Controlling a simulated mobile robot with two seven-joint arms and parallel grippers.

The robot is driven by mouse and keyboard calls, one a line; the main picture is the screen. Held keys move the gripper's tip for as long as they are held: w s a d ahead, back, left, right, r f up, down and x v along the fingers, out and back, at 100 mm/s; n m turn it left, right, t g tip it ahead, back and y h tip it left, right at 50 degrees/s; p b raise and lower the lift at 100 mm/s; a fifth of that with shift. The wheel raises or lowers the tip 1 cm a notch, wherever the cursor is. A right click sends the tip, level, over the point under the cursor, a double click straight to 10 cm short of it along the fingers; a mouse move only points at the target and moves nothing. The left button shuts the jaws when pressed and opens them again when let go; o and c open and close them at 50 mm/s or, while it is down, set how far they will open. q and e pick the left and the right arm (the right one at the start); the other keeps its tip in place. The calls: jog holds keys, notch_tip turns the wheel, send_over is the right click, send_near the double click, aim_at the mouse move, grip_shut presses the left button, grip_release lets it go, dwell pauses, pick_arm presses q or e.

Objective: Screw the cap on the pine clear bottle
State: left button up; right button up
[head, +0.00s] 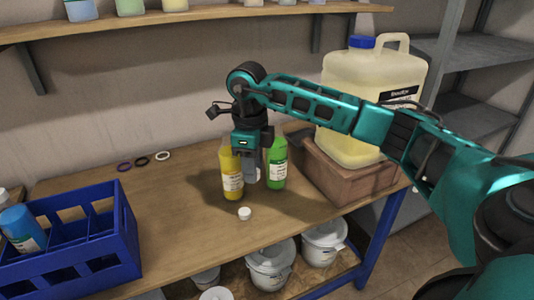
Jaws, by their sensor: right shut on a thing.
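My right gripper (251,180) points down between the two bottles at the middle of the table. It is shut on what looks like a white cap (258,175), of which only a small part shows beside the fingers. A green bottle (277,166) stands upright just right of the gripper, and its top is partly hidden. A yellow bottle (232,177) stands upright just left, its top hidden by my gripper. The labels are too small to read, so I cannot tell which is pine clear. Another white cap (245,213) lies on the table in front. My left gripper is out of view.
A blue crate (118,225) with a blue bottle (20,230) stands at the left. Several rings (162,156) lie at the back. A large jug (364,100) stands on a brown box (345,180) at the right. The table (175,215) is clear left of the bottles.

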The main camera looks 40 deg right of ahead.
jog(key=s+a+n, duration=0.3)
jog(key=a+n, duration=0.3)
jog(key=n, duration=0.8)
jog(key=s+a+n, duration=0.3)
jog(key=a+n, duration=0.4)
jog(key=n, duration=0.7)
jog(key=shift+f+n, duration=0.4)
jog(key=shift+s, duration=0.1)
